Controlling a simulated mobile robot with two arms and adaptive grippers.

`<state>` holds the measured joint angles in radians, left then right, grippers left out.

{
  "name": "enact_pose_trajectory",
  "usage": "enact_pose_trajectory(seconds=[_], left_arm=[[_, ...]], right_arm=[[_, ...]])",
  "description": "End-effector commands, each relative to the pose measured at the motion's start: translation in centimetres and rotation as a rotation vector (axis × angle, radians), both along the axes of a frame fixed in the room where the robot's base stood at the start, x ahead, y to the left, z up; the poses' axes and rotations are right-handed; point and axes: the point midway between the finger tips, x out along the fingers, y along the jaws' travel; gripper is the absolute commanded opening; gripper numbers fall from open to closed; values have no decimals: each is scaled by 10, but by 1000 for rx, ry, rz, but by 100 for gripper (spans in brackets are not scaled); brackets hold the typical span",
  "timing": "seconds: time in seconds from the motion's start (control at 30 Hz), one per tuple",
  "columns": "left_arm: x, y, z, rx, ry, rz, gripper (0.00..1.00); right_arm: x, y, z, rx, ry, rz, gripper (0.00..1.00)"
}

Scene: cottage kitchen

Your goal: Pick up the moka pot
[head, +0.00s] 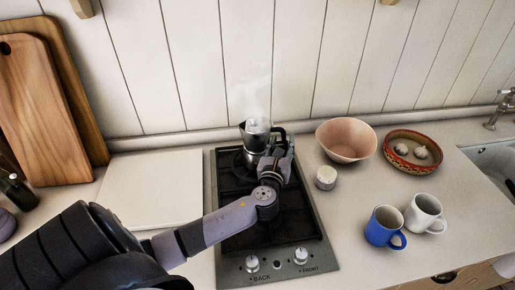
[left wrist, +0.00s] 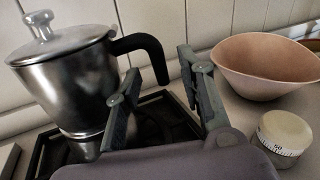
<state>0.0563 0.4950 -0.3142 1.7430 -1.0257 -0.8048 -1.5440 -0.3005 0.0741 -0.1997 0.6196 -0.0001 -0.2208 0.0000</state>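The silver moka pot (head: 254,135) with a black handle stands on the rear of the stove, with steam rising above it. In the left wrist view the moka pot (left wrist: 72,75) is at the left, its handle reaching right toward the fingers. My left gripper (head: 277,158) is just in front of and to the right of the pot. In the left wrist view my left gripper (left wrist: 160,105) has its two fingers apart, with clear space between them; the handle end is close to the left finger. Whether they touch is not clear. My right gripper is not in view.
The stove (head: 277,262) has two front knobs. To its right are a pink bowl (head: 346,139), a small white timer (head: 326,177), a patterned bowl (head: 412,166) with garlic-like bulbs, a blue mug (head: 383,228) and a white mug (head: 424,213). Cutting boards (head: 45,110) lean at left.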

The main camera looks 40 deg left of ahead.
Motion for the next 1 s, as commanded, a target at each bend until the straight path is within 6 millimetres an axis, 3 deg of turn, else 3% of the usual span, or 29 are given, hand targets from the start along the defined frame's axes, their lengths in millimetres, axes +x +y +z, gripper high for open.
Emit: enact_pose_trajectory(seconds=[0.2, 0.47, 1.0], left_arm=[[22, 10, 0, 0, 0, 0, 36], [23, 10, -1, 0, 1, -1, 35], [23, 11, 0, 0, 0, -1, 0]], right_arm=[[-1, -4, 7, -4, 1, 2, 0], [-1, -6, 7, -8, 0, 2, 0], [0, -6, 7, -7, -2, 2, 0]])
